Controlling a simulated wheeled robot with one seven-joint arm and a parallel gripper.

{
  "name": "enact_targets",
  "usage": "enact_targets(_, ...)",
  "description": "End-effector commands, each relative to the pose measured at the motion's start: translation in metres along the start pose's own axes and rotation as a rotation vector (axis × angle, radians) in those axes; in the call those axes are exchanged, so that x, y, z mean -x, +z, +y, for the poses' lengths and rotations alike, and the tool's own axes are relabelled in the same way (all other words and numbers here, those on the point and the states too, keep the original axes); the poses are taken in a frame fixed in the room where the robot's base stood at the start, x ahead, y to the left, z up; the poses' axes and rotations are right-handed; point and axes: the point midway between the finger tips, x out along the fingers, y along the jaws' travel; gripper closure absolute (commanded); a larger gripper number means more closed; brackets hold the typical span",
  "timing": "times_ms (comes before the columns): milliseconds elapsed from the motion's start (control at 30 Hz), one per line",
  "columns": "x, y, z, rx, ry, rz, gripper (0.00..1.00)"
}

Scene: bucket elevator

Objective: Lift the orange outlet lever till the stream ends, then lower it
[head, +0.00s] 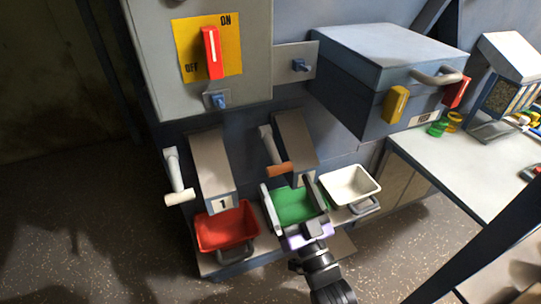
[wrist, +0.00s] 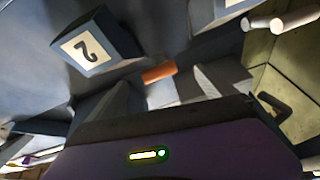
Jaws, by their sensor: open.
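The orange outlet lever handle (head: 279,169) hangs on a pale arm beside the grey chute (head: 294,140), whose label reads 2 in the wrist view. My gripper (head: 287,185) is open and empty, with its fingers reaching toward the lever from the front, over the green bin. In the wrist view, the orange handle (wrist: 159,73) shows between my two fingertips (wrist: 160,82), seemingly just ahead of them; I see no contact. The green bin (head: 297,205) is below the chute mouth, partly covered by my gripper. I cannot make out a stream.
A white-handled lever (head: 178,180) and chute 1 (head: 212,170) stand to the left, above a red bin (head: 226,229). A white bin (head: 350,186) is at the right. A red switch handle (head: 212,53) is above. A counter (head: 470,165) lies at the right.

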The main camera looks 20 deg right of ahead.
Motion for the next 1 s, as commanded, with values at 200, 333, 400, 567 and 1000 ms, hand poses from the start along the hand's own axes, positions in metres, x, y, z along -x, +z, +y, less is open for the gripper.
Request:
enact_targets(200,-0.014,0.000,0.000,-0.027,-0.002,0.005,0.05)
enact_targets(333,-0.035,-0.001,-0.001,-0.027,-0.002,0.005,0.05)
enact_targets(400,-0.045,-0.001,-0.001,-0.027,-0.002,0.005,0.05)
enact_targets(567,-0.064,0.000,0.000,-0.026,-0.001,0.003,0.05)
enact_targets(1000,-0.074,0.001,0.000,-0.026,-0.001,0.001,0.07)
